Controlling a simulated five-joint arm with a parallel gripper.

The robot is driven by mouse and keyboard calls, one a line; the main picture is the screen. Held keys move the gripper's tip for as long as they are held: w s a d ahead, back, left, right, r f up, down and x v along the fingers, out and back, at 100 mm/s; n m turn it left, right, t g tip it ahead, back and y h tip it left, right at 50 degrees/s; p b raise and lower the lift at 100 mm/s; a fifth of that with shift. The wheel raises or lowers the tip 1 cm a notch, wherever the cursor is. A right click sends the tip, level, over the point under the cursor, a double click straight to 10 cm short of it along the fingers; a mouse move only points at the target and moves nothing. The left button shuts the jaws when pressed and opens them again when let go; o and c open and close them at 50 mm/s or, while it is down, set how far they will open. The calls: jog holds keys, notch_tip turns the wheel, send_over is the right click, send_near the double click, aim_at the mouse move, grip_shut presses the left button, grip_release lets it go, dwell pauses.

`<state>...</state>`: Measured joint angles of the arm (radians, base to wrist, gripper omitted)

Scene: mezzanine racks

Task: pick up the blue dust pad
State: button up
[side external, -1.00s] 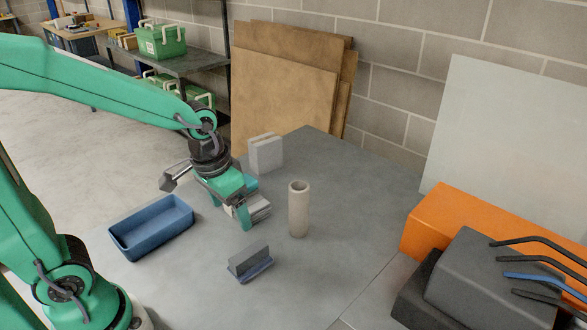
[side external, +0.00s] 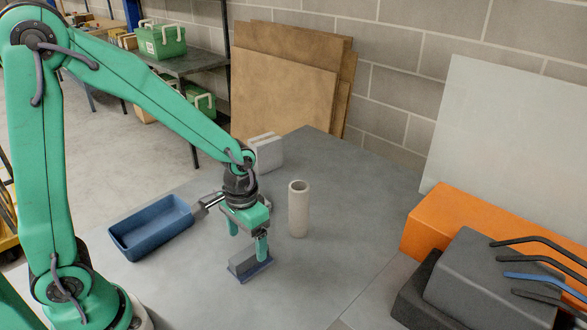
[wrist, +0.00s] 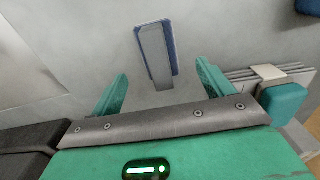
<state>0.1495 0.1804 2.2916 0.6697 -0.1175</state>
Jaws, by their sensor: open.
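The blue dust pad (side external: 251,270) lies on the grey table, with a blue base and an upright grey grip along its top. It also shows in the wrist view (wrist: 168,45), ahead of and between my fingertips. My gripper (side external: 248,240) is open and empty, pointing down just above and behind the pad. Its nearer finger overlaps the pad in the side view, and contact cannot be told there. In the wrist view my two teal fingers (wrist: 161,72) are spread, with the grip's near end close to the gap between them.
A blue tray (side external: 150,243) stands left, and a beige cylinder (side external: 299,212) stands upright close to the right of my gripper. A pale block (side external: 266,155) is behind. A grey layered stack with a cream band (wrist: 240,75) lies right in the wrist view.

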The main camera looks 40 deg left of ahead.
aim_at(249, 251)
jog(key=shift+f, duration=0.65)
jog(key=shift+d+f, duration=0.1)
jog(key=shift+f, duration=2.5)
jog(key=c, duration=1.1)
jog(key=shift+r, duration=0.25)
jog(key=shift+r, duration=1.8)
jog(key=s+d+r, duration=0.2)
jog(key=d, duration=0.1)
jog(key=s+d+r, duration=0.2)
jog(key=s+d, duration=0.1)
jog(key=s+d+r, duration=0.2)
jog(key=d+r, duration=0.1)
jog(key=shift+s, duration=0.25)
